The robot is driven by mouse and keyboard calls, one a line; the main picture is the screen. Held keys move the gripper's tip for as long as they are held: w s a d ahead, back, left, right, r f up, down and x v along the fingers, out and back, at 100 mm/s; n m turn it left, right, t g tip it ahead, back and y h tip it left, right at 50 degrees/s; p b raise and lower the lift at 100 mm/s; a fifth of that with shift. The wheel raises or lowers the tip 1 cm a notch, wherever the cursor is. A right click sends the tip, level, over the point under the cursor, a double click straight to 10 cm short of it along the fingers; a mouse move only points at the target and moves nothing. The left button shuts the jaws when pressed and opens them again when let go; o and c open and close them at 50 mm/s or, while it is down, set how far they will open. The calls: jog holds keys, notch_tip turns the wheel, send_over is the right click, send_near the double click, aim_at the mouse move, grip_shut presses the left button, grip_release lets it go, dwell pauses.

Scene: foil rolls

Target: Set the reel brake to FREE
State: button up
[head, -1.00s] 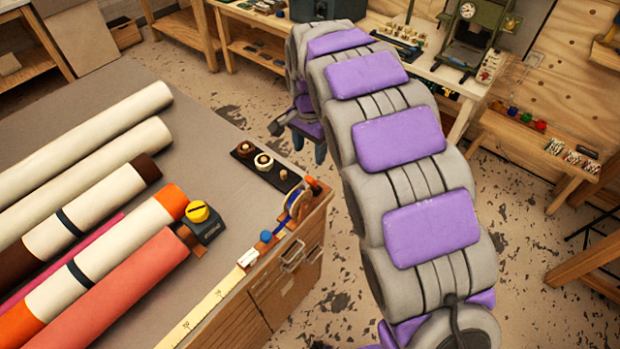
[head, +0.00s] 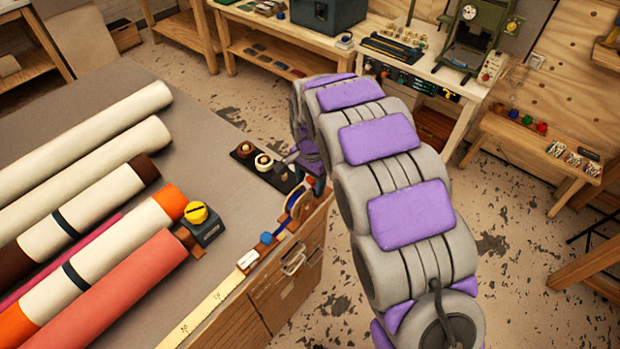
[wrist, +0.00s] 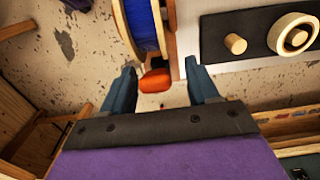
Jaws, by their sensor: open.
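A reel (head: 300,203) wound with blue stands at the table's right edge in the head view, with orange showing beside it. In the wrist view the blue reel (wrist: 141,25) is at top centre. A rounded orange-red tab (wrist: 155,81), perhaps the brake lever's end, shows below it. My gripper (wrist: 160,66) is open and empty, its dark blue fingers on either side of the tab in the picture. I cannot tell how far beyond the fingertips the tab lies. No FREE marking is readable. In the head view my gripper is mostly hidden by my arm, close to the reel.
A dark plate (head: 242,150) with round wooden pieces lies beside the reel; it also shows in the wrist view (wrist: 212,38). Several rolls (head: 110,285), a yellow-knobbed block (head: 208,231) and a yellow measuring strip (head: 205,310) are on the table. Drawers (head: 285,285) are below its edge.

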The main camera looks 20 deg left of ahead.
jog(key=shift+d, duration=0.1)
jog(key=shift+d+r, duration=0.1)
jog(key=shift+d, duration=0.1)
jog(key=c, duration=0.5)
jog(key=shift+a, duration=0.1)
grip_shut()
